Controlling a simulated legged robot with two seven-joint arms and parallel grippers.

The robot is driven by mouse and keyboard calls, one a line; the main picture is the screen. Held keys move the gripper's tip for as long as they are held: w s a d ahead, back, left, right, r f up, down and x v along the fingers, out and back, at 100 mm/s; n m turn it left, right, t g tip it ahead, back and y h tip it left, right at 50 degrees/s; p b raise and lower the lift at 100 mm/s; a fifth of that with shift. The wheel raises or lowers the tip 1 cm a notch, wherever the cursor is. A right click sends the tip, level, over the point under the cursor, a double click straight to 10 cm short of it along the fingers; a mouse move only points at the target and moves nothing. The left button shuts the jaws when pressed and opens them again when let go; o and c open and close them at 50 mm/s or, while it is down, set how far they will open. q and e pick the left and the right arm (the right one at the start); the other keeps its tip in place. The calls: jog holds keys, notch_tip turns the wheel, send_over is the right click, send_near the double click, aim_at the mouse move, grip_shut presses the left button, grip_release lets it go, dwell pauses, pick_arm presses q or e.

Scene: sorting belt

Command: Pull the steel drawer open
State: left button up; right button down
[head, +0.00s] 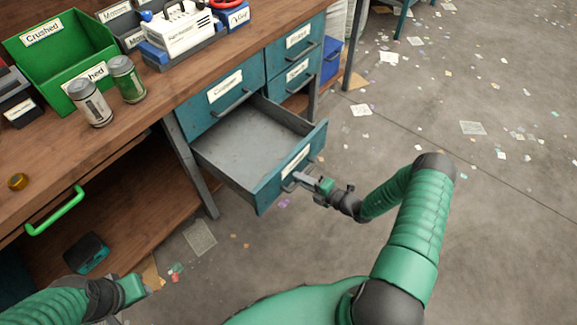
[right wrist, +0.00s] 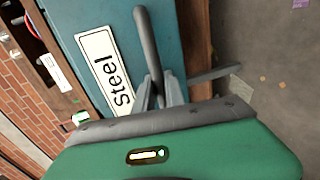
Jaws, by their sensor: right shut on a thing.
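The steel drawer (head: 262,194) stands pulled out from under the workbench, and its empty grey inside shows in the head view. Its blue front carries a white label, which reads "Steel" in the right wrist view (right wrist: 106,72). My right gripper (head: 297,179) is at the drawer front, shut on the drawer's dark bar handle (right wrist: 148,45). The handle runs between the fingers in the right wrist view. My left gripper (head: 133,290) is low at the left of the head view, away from the drawer; its fingers cannot be made out.
Other blue drawers (head: 222,92) above and beside are closed. The wooden bench top (head: 150,108) holds a green bin (head: 62,52), two cans and a white machine. A green handle (head: 55,212) sticks out under the bench at left. The floor at right is open, with scattered paper scraps.

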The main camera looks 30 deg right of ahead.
jog(key=shift+s+d+f, duration=0.15)
jog(key=shift+s, duration=0.55)
jog(key=c, duration=1.7)
grip_release()
jog(key=shift+w, duration=0.1)
jog(key=shift+d, duration=0.1)
jog(key=p+v, duration=0.4)
jog(key=v, duration=1.2)
jog(key=shift+s, duration=0.4)
jog(key=shift+d+f, duration=0.1)
jog(key=shift+d, duration=0.05)
